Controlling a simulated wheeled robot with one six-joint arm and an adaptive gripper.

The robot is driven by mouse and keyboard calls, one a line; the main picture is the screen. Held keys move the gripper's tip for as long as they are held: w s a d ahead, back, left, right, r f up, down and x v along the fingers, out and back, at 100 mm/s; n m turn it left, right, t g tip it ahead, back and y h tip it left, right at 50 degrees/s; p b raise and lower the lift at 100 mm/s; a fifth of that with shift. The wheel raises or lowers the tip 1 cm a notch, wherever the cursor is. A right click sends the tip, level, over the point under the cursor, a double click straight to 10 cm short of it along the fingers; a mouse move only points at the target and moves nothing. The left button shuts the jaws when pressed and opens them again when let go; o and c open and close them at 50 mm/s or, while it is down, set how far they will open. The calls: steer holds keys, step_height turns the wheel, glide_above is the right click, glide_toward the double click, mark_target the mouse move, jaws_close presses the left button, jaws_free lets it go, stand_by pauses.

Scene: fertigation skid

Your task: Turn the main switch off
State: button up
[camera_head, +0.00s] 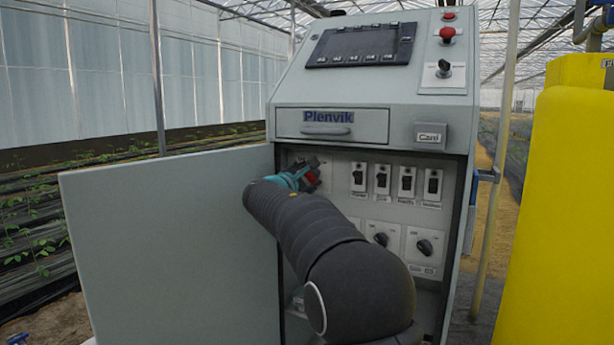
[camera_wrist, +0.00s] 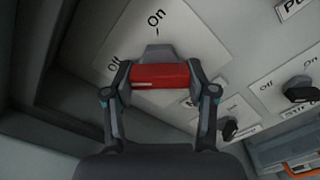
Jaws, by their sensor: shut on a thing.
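The main switch has a red handle (camera_wrist: 160,76) on a pale plate (camera_wrist: 190,35) marked "On" at the top and "Off" at the left in the wrist view. My gripper (camera_wrist: 159,80) has a finger at each end of the red handle and is shut on it. A grey part of the switch shows on the side of the handle towards "On". In the head view, my gripper (camera_head: 306,178) is at the upper left of the cabinet's panel, with a bit of the red handle (camera_head: 313,177) showing. My arm and gripper hide most of the switch there.
The cabinet door (camera_head: 170,250) stands open at the left. Several black toggle switches (camera_head: 382,180) and a black rotary knob (camera_head: 424,247) are right of my gripper. A drawer (camera_head: 335,125) is above. A yellow tank (camera_head: 560,200) stands at the right.

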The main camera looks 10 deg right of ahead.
steer(key=shift+n, duration=0.3)
steer(key=o, duration=1.2)
steer(key=shift+c, duration=0.2)
steer(key=v, duration=1.2)
